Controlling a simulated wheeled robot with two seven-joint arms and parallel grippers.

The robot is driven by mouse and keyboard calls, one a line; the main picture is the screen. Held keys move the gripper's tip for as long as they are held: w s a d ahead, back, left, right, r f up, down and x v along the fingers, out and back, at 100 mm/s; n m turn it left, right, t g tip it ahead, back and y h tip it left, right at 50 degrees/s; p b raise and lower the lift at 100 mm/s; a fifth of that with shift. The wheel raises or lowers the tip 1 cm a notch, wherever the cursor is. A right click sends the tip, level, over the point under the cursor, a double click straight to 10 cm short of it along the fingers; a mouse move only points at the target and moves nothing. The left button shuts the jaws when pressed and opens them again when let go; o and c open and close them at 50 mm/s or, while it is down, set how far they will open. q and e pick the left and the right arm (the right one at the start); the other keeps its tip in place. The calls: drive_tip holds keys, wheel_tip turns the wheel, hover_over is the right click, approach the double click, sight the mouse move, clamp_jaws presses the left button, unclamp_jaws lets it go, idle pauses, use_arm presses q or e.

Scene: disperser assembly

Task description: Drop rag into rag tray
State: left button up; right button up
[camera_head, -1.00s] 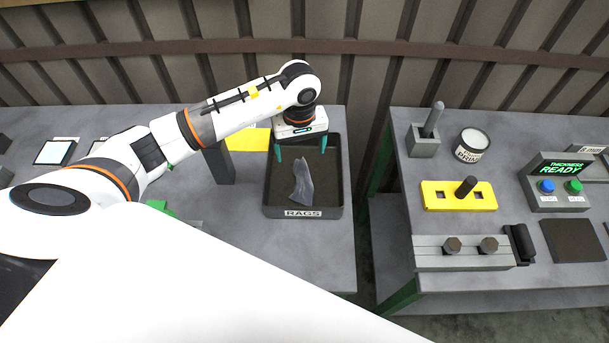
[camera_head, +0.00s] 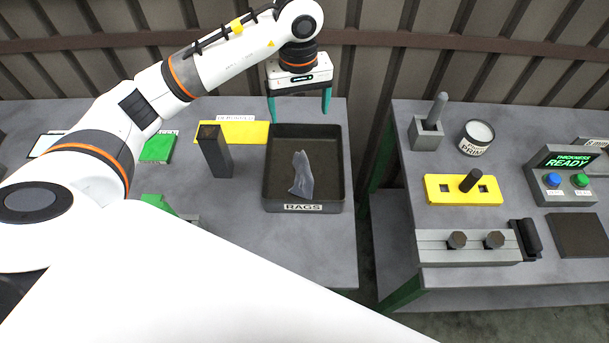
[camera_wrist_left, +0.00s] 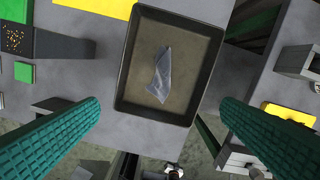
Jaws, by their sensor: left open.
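A grey-blue rag (camera_head: 301,175) lies crumpled in the dark rag tray (camera_head: 335,190), whose front label reads RAGS. In the left wrist view the rag (camera_wrist_left: 161,76) lies on the tray floor, inside the rim of the tray (camera_wrist_left: 205,28). My left gripper (camera_head: 299,112) is open and empty, raised above the tray's back edge and apart from the rag. Its two green fingers also show wide apart in the left wrist view (camera_wrist_left: 160,108). My right gripper is not in view.
A dark upright block (camera_head: 217,155) and a yellow plate (camera_head: 245,131) stand left of the tray. A gap separates this table from the right one, which holds a paint can (camera_head: 476,138), a yellow fixture (camera_head: 440,190) and a button box (camera_head: 563,182).

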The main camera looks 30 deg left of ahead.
use_arm(q)
drive_tip(key=shift+r, duration=1.85)
